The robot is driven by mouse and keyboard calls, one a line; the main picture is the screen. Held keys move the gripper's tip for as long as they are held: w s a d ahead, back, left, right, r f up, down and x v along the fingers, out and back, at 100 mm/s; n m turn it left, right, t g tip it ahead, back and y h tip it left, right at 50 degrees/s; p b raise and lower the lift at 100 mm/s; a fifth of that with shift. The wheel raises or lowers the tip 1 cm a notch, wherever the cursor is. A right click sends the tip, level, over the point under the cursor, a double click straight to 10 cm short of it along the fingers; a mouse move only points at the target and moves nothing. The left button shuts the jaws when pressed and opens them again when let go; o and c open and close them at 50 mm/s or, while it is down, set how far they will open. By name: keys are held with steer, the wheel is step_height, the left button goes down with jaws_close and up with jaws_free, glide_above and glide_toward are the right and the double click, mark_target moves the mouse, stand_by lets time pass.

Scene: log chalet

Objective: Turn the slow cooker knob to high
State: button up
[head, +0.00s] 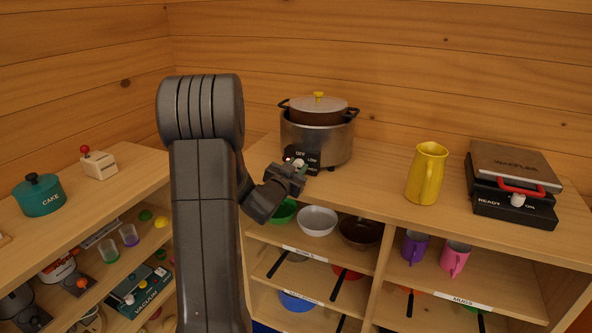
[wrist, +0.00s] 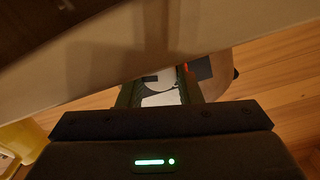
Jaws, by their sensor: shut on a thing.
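The slow cooker (head: 320,142) stands on the counter against the back wall, a metal pot with a lid and yellow lid knob. My gripper (head: 297,167) is at the panel, shut on the pale control knob (head: 298,162), which is mostly hidden. In the wrist view, my two fingers (wrist: 160,92) stand on either side of a white piece. Where the knob points cannot be told.
A yellow pitcher (head: 424,175) and a waffle maker (head: 512,182) stand to the right on the same counter. A teal cake tin (head: 38,195) and a white box with a red-tipped lever (head: 98,164) are on the left counter. Shelves with bowls and mugs lie below.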

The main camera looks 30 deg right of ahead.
steer(key=o, duration=1)
steer(key=shift+c, duration=0.2)
steer(key=shift+a, duration=0.1)
steer(key=b+v, duration=0.1)
steer(key=v, duration=1.2)
steer(key=shift+s+a, duration=0.15)
steer(key=shift+s, duration=0.15)
